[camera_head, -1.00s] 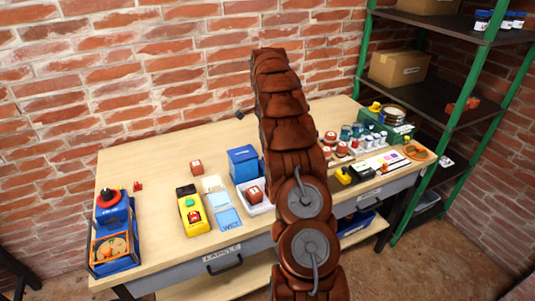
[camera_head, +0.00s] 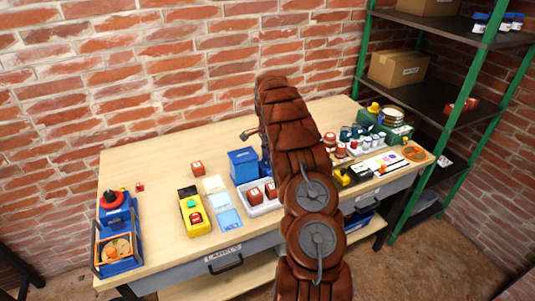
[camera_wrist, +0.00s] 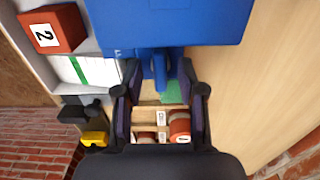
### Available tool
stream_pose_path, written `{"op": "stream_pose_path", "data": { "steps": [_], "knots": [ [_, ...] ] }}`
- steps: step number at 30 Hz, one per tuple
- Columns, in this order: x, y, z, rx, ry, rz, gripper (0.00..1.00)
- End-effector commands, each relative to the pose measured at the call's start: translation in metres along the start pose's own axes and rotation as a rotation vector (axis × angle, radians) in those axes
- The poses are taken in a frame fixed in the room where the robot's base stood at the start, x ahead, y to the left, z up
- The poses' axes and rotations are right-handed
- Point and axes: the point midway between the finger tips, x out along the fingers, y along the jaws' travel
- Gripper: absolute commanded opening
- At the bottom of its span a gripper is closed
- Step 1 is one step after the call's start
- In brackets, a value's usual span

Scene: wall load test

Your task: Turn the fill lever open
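The blue box-shaped dispenser (camera_head: 243,165) stands on the workbench, just left of my arm in the head view. In the wrist view its blue body (camera_wrist: 180,20) fills the top. A narrow blue lever (camera_wrist: 160,70) sticks out from it toward me. My gripper (camera_wrist: 160,78) is open, with one finger on each side of the lever's end. I cannot tell whether either finger touches it. In the head view my arm hides the gripper and the lever.
A white tray (camera_head: 262,210) with red blocks stands beside the dispenser; a block marked 2 (camera_wrist: 52,29) shows in the wrist view. A yellow device (camera_head: 195,212) and pale cards lie to the left. Jars and bottles crowd the bench right of my arm. The back left bench is clear.

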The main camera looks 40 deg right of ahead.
Motion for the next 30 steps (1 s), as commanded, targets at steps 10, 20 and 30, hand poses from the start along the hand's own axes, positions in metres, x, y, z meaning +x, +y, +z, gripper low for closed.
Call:
{"op": "stream_pose_path", "data": {
  "steps": [10, 20, 30],
  "knots": [
    [0.0005, -0.0005, -0.0001, 0.0, 0.0, -0.002, 0.28],
    [0.0004, -0.0006, 0.0, 0.0, 0.0, -0.002, 0.0],
    [0.0011, -0.0007, 0.0002, -0.013, 0.0, -0.003, 0.0]
  ]
}}
